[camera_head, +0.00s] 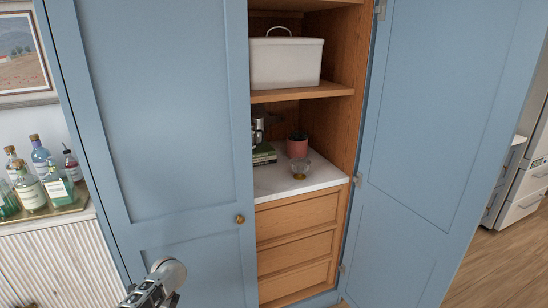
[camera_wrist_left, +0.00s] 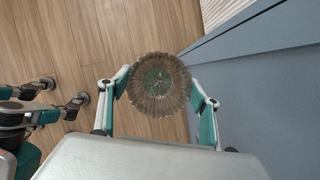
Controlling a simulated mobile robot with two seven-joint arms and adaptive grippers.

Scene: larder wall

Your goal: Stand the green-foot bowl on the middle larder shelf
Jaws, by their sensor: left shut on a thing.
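In the left wrist view my left gripper (camera_wrist_left: 163,92) is shut on the green-foot bowl (camera_wrist_left: 160,84). The bowl is clear ribbed glass, seen end-on between the fingertips, with green showing at its centre. It is over the floor beside a blue cabinet front. The bowl is not visible in the head view, where part of my arm shows at the bottom. The larder has a wooden shelf (camera_head: 300,92) and a white marble-look shelf (camera_head: 275,185) below it. I cannot tell which is called the middle one.
The left door (camera_head: 160,120) is closed; the right door (camera_head: 440,130) stands open.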

